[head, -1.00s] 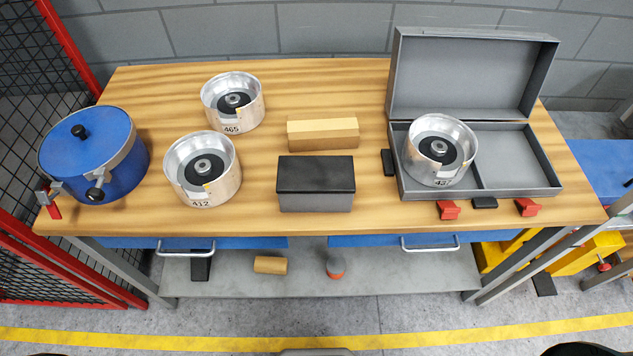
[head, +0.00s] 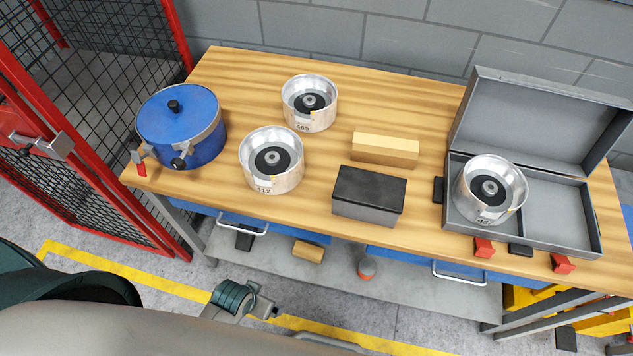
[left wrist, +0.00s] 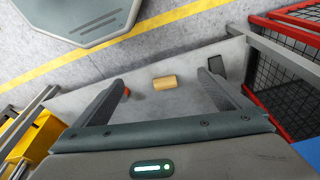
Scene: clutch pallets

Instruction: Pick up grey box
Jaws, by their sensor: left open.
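A small grey box with a dark lid (head: 368,195) sits closed near the front of the wooden worktop, right of the middle in the head view. My left gripper (left wrist: 160,76) shows in the left wrist view with its two dark fingers wide apart and nothing between them. It looks down towards the lower shelf and floor in front of the bench, apart from the box. In the head view my left arm comes in along the bottom left, and its fingers cannot be made out. The box is not in the left wrist view. My right gripper is not in view.
Metal drums (head: 271,160), (head: 310,103) and a blue pot (head: 181,126) stand left of the box. A wooden block (head: 385,149) lies behind it. An open grey case (head: 563,213) holding another drum (head: 490,188) is at right. A red mesh fence (head: 95,130) borders the left.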

